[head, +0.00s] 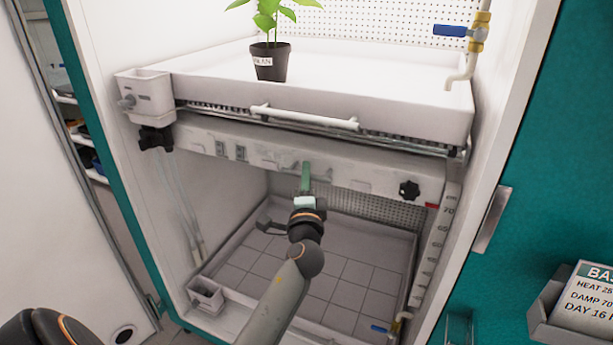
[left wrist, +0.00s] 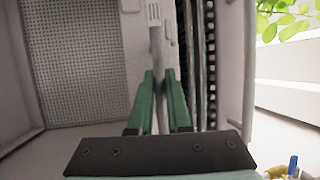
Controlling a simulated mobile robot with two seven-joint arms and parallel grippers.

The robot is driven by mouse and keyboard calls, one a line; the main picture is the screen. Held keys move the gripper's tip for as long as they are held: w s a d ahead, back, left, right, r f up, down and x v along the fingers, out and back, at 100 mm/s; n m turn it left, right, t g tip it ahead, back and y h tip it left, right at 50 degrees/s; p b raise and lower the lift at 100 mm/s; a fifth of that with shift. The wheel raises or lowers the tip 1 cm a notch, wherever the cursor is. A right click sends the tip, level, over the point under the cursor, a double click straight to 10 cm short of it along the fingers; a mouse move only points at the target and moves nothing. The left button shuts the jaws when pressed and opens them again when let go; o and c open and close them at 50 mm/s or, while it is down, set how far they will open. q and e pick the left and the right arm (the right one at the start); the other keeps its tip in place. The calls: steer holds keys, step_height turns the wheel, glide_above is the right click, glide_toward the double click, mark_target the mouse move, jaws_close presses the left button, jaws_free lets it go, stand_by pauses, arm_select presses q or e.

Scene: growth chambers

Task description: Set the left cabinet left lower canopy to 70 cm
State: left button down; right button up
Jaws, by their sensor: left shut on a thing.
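The left lower canopy (head: 370,178) is a long white bar-like panel across the cabinet, just below the upper tray. A dark knob (head: 409,189) sits near its right end and another dark knob (head: 156,139) at its left end. My left gripper (head: 305,176) is shut on the canopy's grey handle bar at the middle of its front. In the left wrist view the green fingers stand on both sides of the handle bar (left wrist: 157,75). A red pointer (head: 431,205) at the canopy's right end sits close to the 70 mark of the height scale (head: 440,235). My right gripper is out of view.
Above is a white tray (head: 390,85) with a potted plant (head: 270,61) and a white front rail. Below is a lower tray with a grey tiled floor (head: 345,270). A blue-handled tap (head: 455,31) is at upper right. An open white door (head: 60,210) stands at left.

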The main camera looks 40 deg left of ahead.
arm_select(q)
steer(key=shift+r, duration=0.45)
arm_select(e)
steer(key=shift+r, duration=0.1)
arm_select(q)
steer(key=c, duration=0.9)
jaws_free()
steer(key=shift+f, duration=0.1)
steer(key=shift+o, duration=0.2)
steer(key=shift+f, duration=0.15)
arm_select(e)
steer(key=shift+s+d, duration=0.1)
arm_select(q)
steer(key=shift+s, duration=0.1)
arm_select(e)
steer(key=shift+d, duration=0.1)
